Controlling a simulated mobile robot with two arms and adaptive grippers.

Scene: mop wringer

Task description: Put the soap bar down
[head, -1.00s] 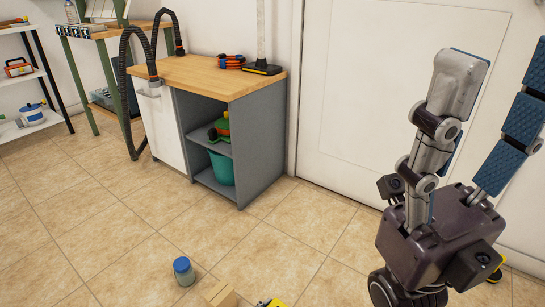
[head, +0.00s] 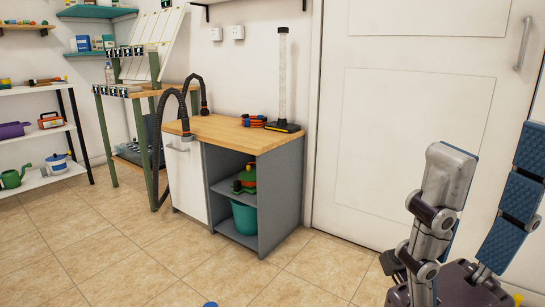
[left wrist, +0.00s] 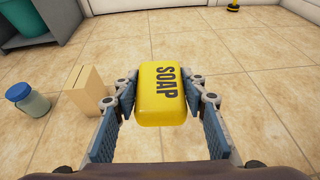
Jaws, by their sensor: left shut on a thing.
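The yellow soap bar (left wrist: 160,100), marked "SOAP" in black, is in the left wrist view. My left gripper (left wrist: 162,82) is shut on it, one blue-padded finger on each side. The tiled floor shows beyond the bar; I cannot tell how high above it the bar is. My left gripper and the soap are out of the head view. My right gripper (head: 488,155) stands at the right of the head view with its fingers pointing up, apart and empty.
A cardboard-coloured box (left wrist: 88,92) stands left of the soap, with a blue-lidded jar (left wrist: 28,100) beyond it. A cabinet (head: 283,190) with a teal bucket (head: 244,216) stands by the wall, left of a white door (head: 410,120).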

